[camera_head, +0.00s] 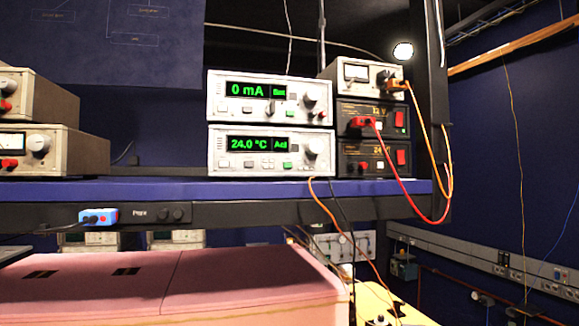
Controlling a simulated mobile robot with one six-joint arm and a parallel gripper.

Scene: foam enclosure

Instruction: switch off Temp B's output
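A white bench controller (262,152) on the blue shelf shows 24.0 °C and "Act" in green. It has a row of small buttons, one of them green (287,165), and a round knob (315,150) at the right of its front. No name label can be read on it, so I cannot tell from the picture whether it is Temp B. A similar white unit (262,97) is stacked on top of it and shows 0 mA and "Set". My gripper is not in view.
Right of the stack are black supplies (372,120) with red switches and plugged cables, under a beige meter unit (362,78). Red and orange cables hang over the right end of the blue shelf (230,189). Beige instruments (45,150) stand left. A pink enclosure (170,280) lies below.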

